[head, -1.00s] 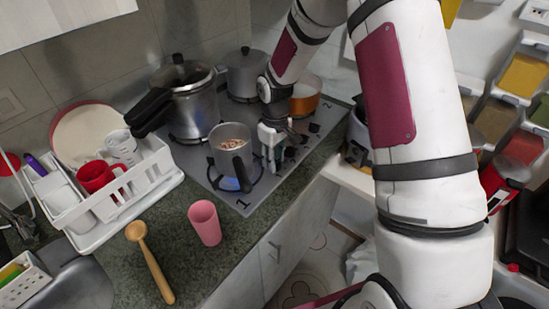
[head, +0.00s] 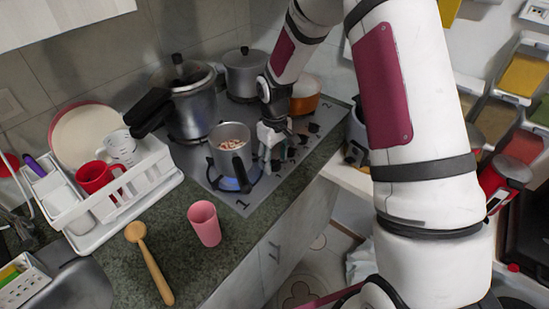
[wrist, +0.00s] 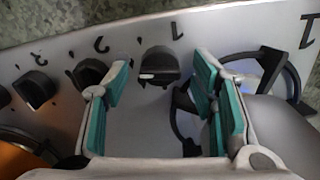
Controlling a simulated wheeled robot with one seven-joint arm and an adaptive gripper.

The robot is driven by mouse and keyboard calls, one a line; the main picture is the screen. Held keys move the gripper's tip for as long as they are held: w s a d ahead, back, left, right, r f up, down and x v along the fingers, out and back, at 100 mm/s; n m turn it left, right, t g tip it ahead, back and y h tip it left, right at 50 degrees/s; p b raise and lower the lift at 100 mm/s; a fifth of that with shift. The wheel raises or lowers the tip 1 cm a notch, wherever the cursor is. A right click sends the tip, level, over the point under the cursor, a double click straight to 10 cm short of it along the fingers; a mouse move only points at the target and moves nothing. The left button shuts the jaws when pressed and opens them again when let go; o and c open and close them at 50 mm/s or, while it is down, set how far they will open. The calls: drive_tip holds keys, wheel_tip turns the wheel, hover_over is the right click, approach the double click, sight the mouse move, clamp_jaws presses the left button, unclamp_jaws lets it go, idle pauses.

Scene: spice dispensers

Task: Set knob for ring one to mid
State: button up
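My gripper (wrist: 160,68) is open in the wrist view, its teal-padded fingers apart. The black knob marked 1 (wrist: 158,64) shows in the gap between the fingertips, with no clear contact; its exact setting is hard to read. In the head view my gripper (head: 268,152) is over the knob strip, just right of the pot (head: 231,150). The pot stands on ring one at the stove's near corner. A blue flame (head: 230,184) shows under it. The knob for ring one is hidden behind the gripper in the head view.
More black knobs (wrist: 38,88) line the metal stove top (head: 290,165). A pressure cooker (head: 193,100), a steel pot (head: 246,75) and an orange pot (head: 306,97) stand behind. A pink cup (head: 205,224) and wooden spoon (head: 152,266) are on the counter.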

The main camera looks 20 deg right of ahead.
wheel_tip(320, 180, up, 12)
idle(0.6)
drive_tip(key=shift+r, duration=0.1)
wheel_tip(320, 180, up, 8)
drive_tip(key=m+t, duration=0.1)
hover_over(275, 161)
drive_tip(key=s, duration=0.4)
drive_tip(key=s+r+m+t, duration=0.1)
drive_tip(key=s+r, duration=0.6)
drive_tip(key=s+r+m+t, duration=0.1)
drive_tip(key=s+r, duration=0.1)
drive_tip(key=s, duration=0.6)
drive_tip(key=s+r+m+t, duration=0.1)
drive_tip(key=s+r+t, duration=0.1)
drive_tip(key=s, duration=0.6)
drive_tip(key=shift+r+m+t, duration=0.25)
drive_tip(key=shift+m+t, duration=0.05)
drive_tip(key=shift+m, duration=0.1)
